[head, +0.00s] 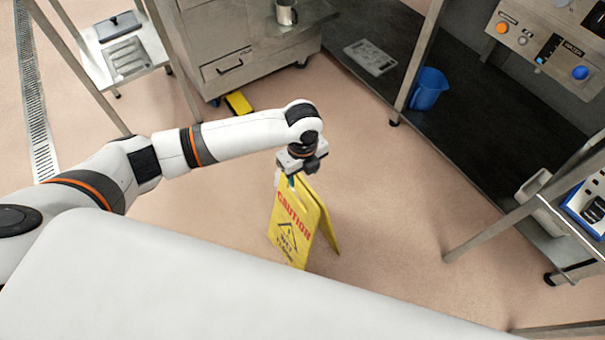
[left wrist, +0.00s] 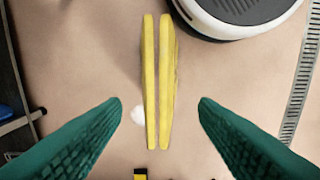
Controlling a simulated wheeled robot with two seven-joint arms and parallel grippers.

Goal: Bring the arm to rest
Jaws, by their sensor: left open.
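A yellow caution sign (head: 290,225) stands on the floor with its two panels slightly apart at the bottom. My left gripper (head: 298,172) is at the sign's top end, at the end of the outstretched left arm. In the left wrist view the sign (left wrist: 150,80) shows from above as two narrow yellow strips. The green fingers of my left gripper (left wrist: 160,106) are spread wide on either side of it, with a gap to each. Nothing is held. My right arm and gripper do not show.
A metal drawer cabinet (head: 235,65) stands at the back, with a yellow item (head: 238,103) on the floor below it. A blue bin (head: 429,88) stands on a dark mat (head: 470,130). A metal-legged stand (head: 500,225) is at right. Floor right of the sign is clear.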

